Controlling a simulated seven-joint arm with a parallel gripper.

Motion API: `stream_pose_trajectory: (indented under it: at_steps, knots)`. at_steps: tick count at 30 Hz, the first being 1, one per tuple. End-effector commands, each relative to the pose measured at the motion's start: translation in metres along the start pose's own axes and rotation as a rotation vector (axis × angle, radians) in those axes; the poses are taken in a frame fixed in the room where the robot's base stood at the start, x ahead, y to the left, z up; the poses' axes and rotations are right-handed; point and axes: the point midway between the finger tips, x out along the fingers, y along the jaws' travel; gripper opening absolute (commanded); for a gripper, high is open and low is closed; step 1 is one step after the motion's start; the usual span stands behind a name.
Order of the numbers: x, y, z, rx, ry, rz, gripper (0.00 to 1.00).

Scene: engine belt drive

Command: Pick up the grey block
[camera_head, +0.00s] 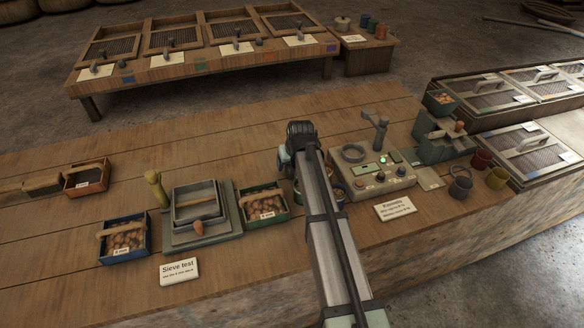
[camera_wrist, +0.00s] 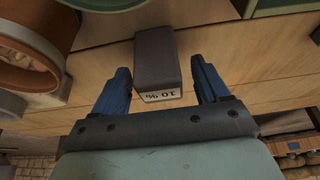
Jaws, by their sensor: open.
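The grey block (camera_wrist: 157,62) is a dark grey rectangular piece with a white "10 %" label on its end, upside down in the wrist view. It rests on a wooden surface. My gripper (camera_wrist: 160,68) is open, with one blue finger on each side of the block and a visible gap on both sides. The fingers are not closed on it. In the head view my arm reaches over the bench, and I cannot make out the fingers or the grey block there.
A round terracotta-coloured container (camera_wrist: 22,70) is close on the left in the wrist view. In the head view, a control box (camera_head: 372,178) stands right of my arm and a crate of brown pieces (camera_head: 263,204) left.

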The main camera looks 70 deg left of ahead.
Motion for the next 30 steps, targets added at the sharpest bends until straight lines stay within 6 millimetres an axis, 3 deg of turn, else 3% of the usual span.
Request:
stream_pose_trajectory:
  at_steps: [3, 10, 30]
  knots:
    - [0.0120, 0.0001, -0.0005, 0.000, -0.001, 0.000, 0.74]
    - [0.0128, 0.0000, -0.0002, 0.000, 0.001, 0.000, 0.74]
    - [0.0124, 0.0000, -0.0003, 0.000, 0.001, 0.000, 0.14]
